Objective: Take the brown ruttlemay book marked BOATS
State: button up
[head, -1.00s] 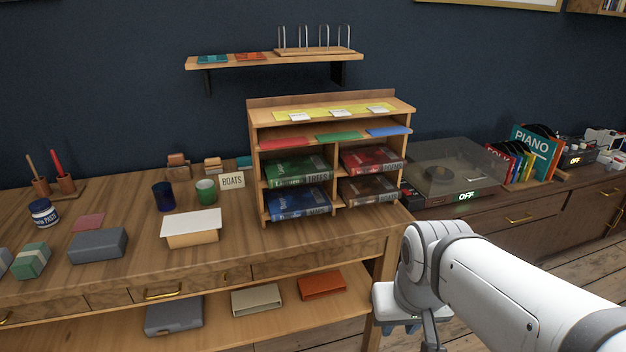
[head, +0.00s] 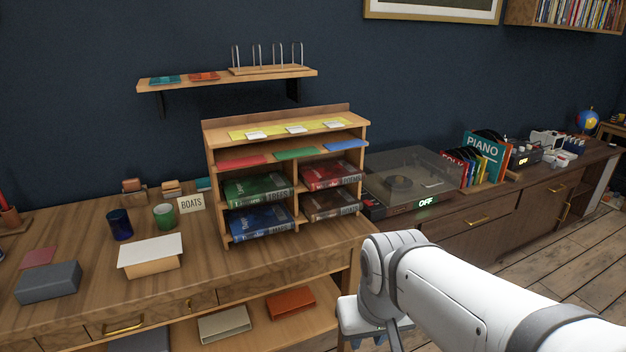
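A brown book (head: 331,205) lies flat in the lower right compartment of the wooden cubby unit (head: 297,203), spine facing out. The lettering on its spine is too small to read surely. A small card reading BOATS (head: 191,203) stands on the desk left of the unit. A red book (head: 332,175) lies above the brown one, a green book marked TREES (head: 255,189) upper left, and a blue book (head: 262,219) lower left. My gripper (head: 378,336) hangs low in front of the desk's right end, apart from the books. Its fingers are mostly hidden.
A white-topped box (head: 150,254), a blue cup (head: 120,225) and a green cup (head: 164,215) stand on the desk (head: 85,292). A covered turntable (head: 410,178) stands right of the unit on a low cabinet. Open floor (head: 590,270) shows at right.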

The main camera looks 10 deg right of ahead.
aim_at(335, 202)
jog(key=u, duration=0.8)
jog(key=k, duration=1)
jog(key=z, duration=0.7)
jog(key=i, duration=1)
jog(key=z, duration=0.1)
